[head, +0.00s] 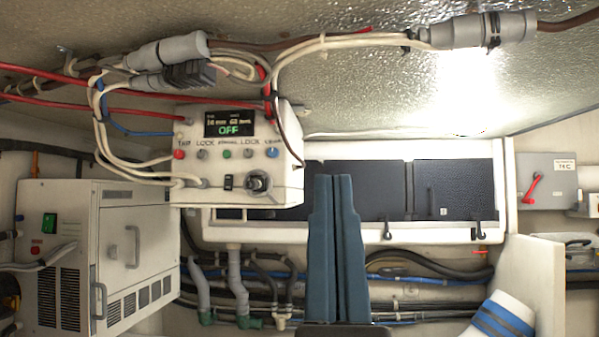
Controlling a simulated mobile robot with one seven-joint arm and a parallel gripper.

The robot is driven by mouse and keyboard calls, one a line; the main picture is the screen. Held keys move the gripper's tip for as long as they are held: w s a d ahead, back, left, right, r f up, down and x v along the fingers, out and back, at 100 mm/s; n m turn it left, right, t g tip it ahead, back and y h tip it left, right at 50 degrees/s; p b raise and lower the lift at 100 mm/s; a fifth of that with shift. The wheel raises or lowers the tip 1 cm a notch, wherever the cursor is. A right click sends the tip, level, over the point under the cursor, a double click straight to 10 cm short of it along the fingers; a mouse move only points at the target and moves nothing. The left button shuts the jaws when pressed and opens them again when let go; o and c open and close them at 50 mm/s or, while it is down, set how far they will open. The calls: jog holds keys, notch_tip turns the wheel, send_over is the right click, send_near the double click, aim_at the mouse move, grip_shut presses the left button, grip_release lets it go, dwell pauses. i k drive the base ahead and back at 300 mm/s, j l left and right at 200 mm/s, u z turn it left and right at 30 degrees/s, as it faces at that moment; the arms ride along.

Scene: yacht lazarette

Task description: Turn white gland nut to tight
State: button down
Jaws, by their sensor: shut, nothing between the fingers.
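My gripper (333,180) points up the picture, right of the control box, with its two blue fingers together and nothing between them. I cannot pick out a white gland nut for certain. The white control box (285,190) hangs under the ceiling, with a display reading OFF and a row of coloured knobs. A dark round fitting (258,182) is at its lower front. White cables (140,166) run to its left side, where any gland is too small to make out. My gripper appears apart from the box.
Red and white cables with grey connectors (482,29) run along the ceiling. A white cabinet (110,190) stands at left. A dark panel (380,185) with hooks is behind my gripper, above hoses and pipes. A switch box with a red lever (532,188) is at right.

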aim_at(181, 182)
jog(key=i+j+u, duration=0.2)
jog(key=u, duration=0.15)
jog(key=i+j+u, duration=0.15)
jog(key=u, duration=0.2)
jog(key=i+u, duration=0.35)
jog(key=k+j, duration=0.05)
